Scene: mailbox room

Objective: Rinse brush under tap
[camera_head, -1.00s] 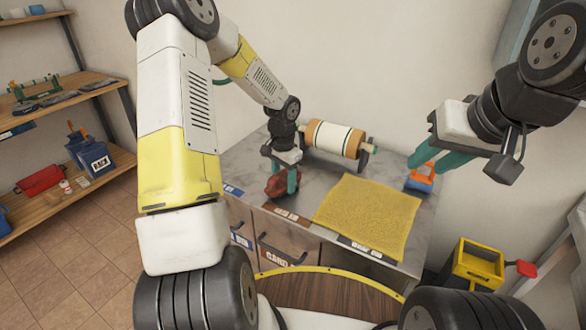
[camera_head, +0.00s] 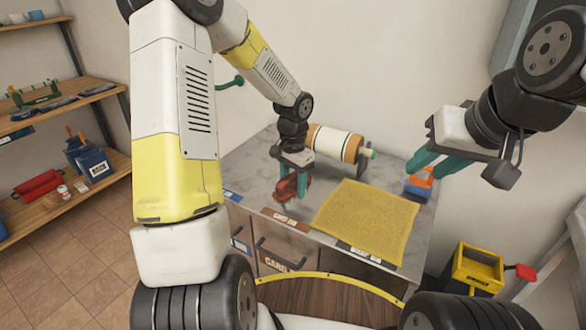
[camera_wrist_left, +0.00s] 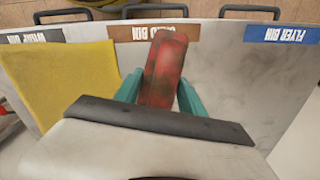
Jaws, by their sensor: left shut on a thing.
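My left gripper (camera_head: 291,189) points down over the grey counter (camera_head: 258,170), its teal fingers on either side of a worn red object (camera_wrist_left: 165,70). This may be the brush, but no bristles can be made out. The red object (camera_head: 291,188) is close above or touching the counter; I cannot tell which. My right gripper (camera_head: 437,166) is open and empty above the counter's right end. A green curved pipe (camera_head: 231,82) on the wall, partly behind my left arm, may be the tap; its outlet is not clear.
A yellow cloth (camera_head: 367,222) covers the counter's right front. A roller (camera_head: 335,143) stands at the back, and an orange and blue object (camera_head: 418,183) lies under my right gripper. A yellow box (camera_head: 476,268) stands right of the counter. Labelled bins (camera_head: 285,255) are below the front edge.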

